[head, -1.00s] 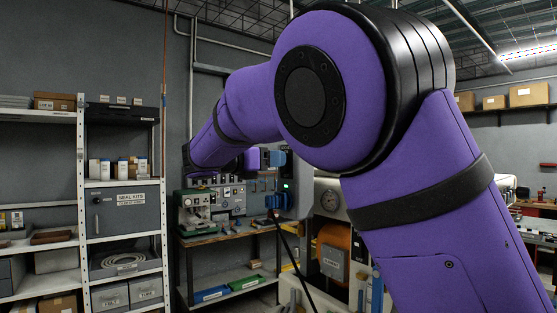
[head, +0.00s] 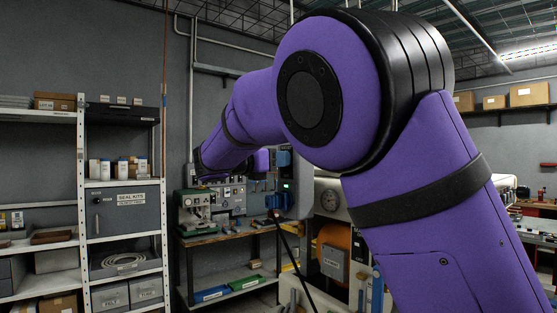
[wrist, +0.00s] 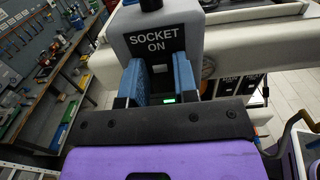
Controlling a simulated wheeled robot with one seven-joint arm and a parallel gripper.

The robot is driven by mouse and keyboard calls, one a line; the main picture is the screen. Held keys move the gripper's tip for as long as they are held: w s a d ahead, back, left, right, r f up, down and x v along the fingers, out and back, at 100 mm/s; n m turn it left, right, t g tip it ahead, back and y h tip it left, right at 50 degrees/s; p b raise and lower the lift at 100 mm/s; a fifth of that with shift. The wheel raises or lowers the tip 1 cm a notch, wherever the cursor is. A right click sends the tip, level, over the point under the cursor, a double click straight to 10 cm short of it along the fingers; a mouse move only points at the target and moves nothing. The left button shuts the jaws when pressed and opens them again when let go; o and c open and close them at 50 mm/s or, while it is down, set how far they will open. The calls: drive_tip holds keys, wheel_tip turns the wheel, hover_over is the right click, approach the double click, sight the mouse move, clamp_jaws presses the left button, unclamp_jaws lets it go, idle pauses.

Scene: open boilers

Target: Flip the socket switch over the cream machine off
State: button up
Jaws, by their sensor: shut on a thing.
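In the wrist view a grey socket box (wrist: 152,40) marked "SOCKET ON" fills the upper middle. A green lamp (wrist: 168,99) is lit and shows between the finger pads. My gripper (wrist: 160,82) has its two blue finger pads either side of the box's lower front. It is shut on the socket switch, though the gripped part is mostly hidden between the pads. In the head view my gripper (head: 283,159) is at the socket box (head: 286,200), above its green light. The cream machine (head: 329,190) stands to the right, partly behind my arm.
A bench (head: 225,232) with a green device (head: 194,210) stands left of the socket box. A blue plug (head: 273,202) with a black cable is low on the box. Metal shelves (head: 82,200) stand at the far left. My arm hides much of the right side.

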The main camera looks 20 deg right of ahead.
drive_tip(key=shift+a+f+t+h, duration=0.1)
drive_tip(key=shift+f+t+h, duration=0.15)
drive_tip(key=shift+h, duration=0.5)
drive_tip(key=shift+a+f+t+h, duration=0.1)
drive_tip(key=shift+t+h, duration=0.15)
drive_tip(key=shift+h, duration=0.5)
drive_tip(key=o, duration=0.9)
drive_tip(key=shift+a, duration=0.1)
drive_tip(key=v, duration=1)
drive_tip(key=shift+s+a, duration=0.2)
drive_tip(key=shift+a, duration=0.05)
